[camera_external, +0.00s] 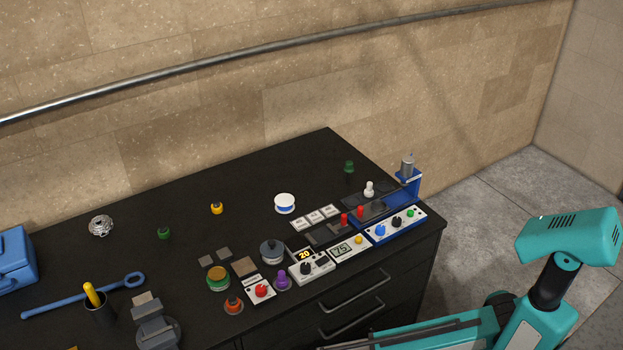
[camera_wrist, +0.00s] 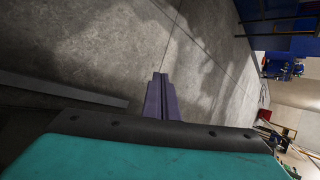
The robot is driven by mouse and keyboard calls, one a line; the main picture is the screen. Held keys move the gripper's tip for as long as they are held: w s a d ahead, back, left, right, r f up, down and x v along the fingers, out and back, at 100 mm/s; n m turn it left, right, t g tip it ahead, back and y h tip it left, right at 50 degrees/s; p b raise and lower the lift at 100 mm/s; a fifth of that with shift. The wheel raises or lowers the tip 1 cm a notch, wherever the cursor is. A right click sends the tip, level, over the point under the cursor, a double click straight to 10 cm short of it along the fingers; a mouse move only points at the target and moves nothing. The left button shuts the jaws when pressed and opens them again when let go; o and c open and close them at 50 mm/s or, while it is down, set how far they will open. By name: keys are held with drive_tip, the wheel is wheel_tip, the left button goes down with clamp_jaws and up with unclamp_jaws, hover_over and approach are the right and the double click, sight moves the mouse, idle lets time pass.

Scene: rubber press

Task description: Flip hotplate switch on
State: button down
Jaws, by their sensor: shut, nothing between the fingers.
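A blue-based unit with a white front panel (camera_external: 381,234) stands at the right end of the black bench in the external view. It carries blue, black and green knobs, with a dark plate (camera_external: 372,211) and a red handle behind. I cannot tell which small part is the hotplate switch. My gripper (camera_wrist: 160,76) shows in the wrist view with its purple fingers together and empty, above bare grey floor. In the external view my teal arm is at the lower right, off the bench, and the fingers cannot be made out. The wrist view does not show the panel.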

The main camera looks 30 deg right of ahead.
drive_tip(key=s+a+r+n+y+p, duration=0.15)
drive_tip(key=a+r, duration=0.25)
drive_tip(key=r, duration=0.4)
drive_tip(key=s+a+r+n+y, duration=0.1)
drive_tip(key=a+r+n, duration=0.1)
drive_tip(key=a+r, duration=0.5)
drive_tip(key=w+d+r+n+t+h+p, duration=0.3)
drive_tip(key=w+d+r+n+p, duration=0.5)
drive_tip(key=w+d+r, duration=1.55)
drive_tip(key=w+d+r+n+h+p, duration=0.1)
drive_tip(key=w+d+r, duration=0.1)
drive_tip(key=d+r, duration=0.3)
drive_tip(key=w+d+r+t+h+p, duration=0.1)
drive_tip(key=d+r, duration=0.4)
drive_tip(key=d, duration=0.9)
drive_tip(key=w+d+r+n+t+h+p, duration=0.1)
drive_tip(key=w+d+r+p, duration=0.2)
drive_tip(key=d, duration=0.7)
wheel_tip(320, 180, up, 2)
drive_tip(key=shift+w+r+n, duration=0.2)
drive_tip(key=shift+w+n, duration=0.15)
drive_tip(key=shift+w, duration=0.7)
drive_tip(key=shift+a+f+h, duration=0.1)
drive_tip(key=shift+h, duration=0.15)
